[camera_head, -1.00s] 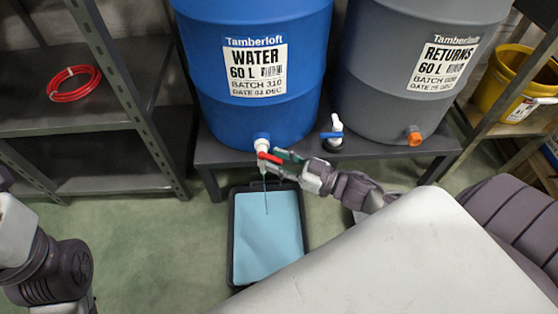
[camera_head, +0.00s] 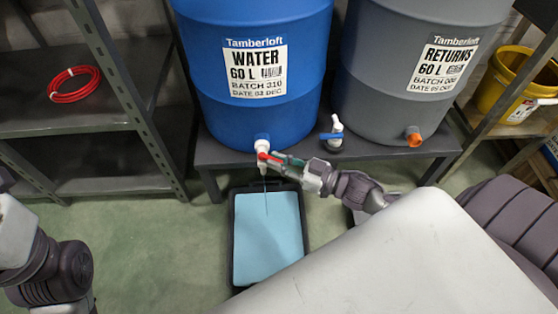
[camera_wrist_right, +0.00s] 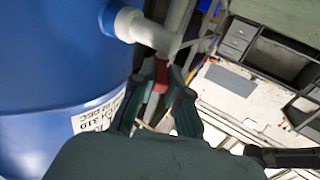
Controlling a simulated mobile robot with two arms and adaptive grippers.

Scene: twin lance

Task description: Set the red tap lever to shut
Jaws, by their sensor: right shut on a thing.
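The red tap lever (camera_head: 269,158) is on the white tap (camera_head: 262,146) low on the blue WATER drum (camera_head: 255,60). My right gripper (camera_head: 278,161) reaches in from the right and is shut on the lever. In the right wrist view, the red lever (camera_wrist_right: 161,76) sits between the fingertips of my right gripper (camera_wrist_right: 160,92), just below the white spout (camera_wrist_right: 150,35). A thin stream runs from the tap into the black tray (camera_head: 233,235), which holds pale blue water. My left arm shows at the lower left, but its gripper is out of view.
A grey RETURNS drum (camera_head: 415,60) with an orange-capped outlet (camera_head: 414,138) stands to the right on the same dark bench (camera_head: 390,152). A loose white tap with a blue lever (camera_head: 333,135) is on the bench between the drums. A red hose coil (camera_head: 73,84) lies on the left shelf.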

